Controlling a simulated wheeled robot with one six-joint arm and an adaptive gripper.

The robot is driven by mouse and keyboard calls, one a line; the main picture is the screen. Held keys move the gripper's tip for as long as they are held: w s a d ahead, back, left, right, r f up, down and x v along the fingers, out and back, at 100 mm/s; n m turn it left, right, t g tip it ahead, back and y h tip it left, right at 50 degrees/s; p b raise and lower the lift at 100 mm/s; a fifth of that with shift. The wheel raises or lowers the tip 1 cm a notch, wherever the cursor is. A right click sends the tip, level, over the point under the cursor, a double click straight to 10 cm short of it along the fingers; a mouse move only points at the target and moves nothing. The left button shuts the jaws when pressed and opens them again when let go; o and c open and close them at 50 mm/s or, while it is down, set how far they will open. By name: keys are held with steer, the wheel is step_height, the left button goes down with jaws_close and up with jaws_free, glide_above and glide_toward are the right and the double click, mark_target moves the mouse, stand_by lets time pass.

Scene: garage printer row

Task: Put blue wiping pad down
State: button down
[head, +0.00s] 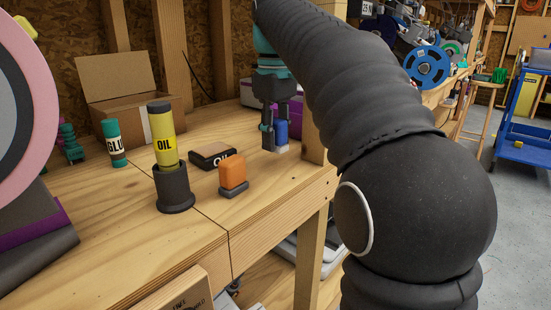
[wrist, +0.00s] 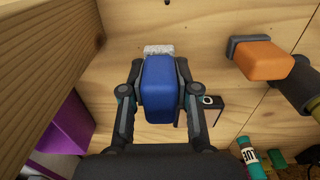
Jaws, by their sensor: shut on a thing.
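The blue wiping pad (wrist: 166,82) is between the two fingers of my gripper (wrist: 162,92) in the wrist view, with a white pad face at its far end. In the head view the blue pad (head: 281,131) is upright, white face down, at or just above the wooden workbench (head: 280,200) near its right end. I cannot tell for sure whether the white face touches the wood. My gripper (head: 275,130) points down and is shut on the pad.
A wooden post (head: 314,115) rises close at right. A purple box (head: 297,118) is behind.

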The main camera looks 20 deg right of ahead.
mark_target(276, 119)
steer(key=shift+f+b, duration=0.5)
steer(key=shift+f, duration=1.45)
steer(key=shift+f, duration=0.1)
steer(key=c, duration=0.9)
jaws_free()
steer(key=shift+o, duration=0.2)
step_height(276, 119, up, 12)
steer(key=p, duration=0.4)
